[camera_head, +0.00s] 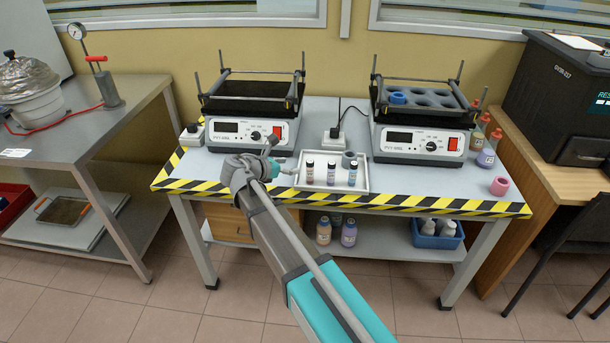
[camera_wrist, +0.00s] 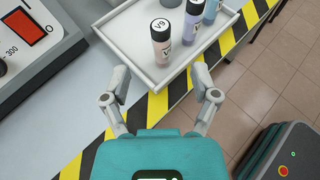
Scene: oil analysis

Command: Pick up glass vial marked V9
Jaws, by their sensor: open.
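The vial marked V9 (camera_wrist: 162,44) stands upright in a white tray; its cap label reads V9, and its body is pale with a dark upper band. It also shows in the head view as the leftmost vial (camera_head: 310,173) of three in the tray (camera_head: 340,190). My gripper (camera_wrist: 160,72) is open and empty, with one finger on each side. V9 is ahead of the fingertips, roughly centred between them and apart from them. In the head view my gripper (camera_head: 281,157) is just left of the tray.
A purple vial (camera_wrist: 192,24) stands close right of V9, with a blue one (camera_wrist: 212,10) beyond. The left shaker (camera_head: 250,133) is behind my gripper; the right shaker (camera_head: 424,140) is beyond the tray. Striped tape (camera_head: 430,203) marks the table edge.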

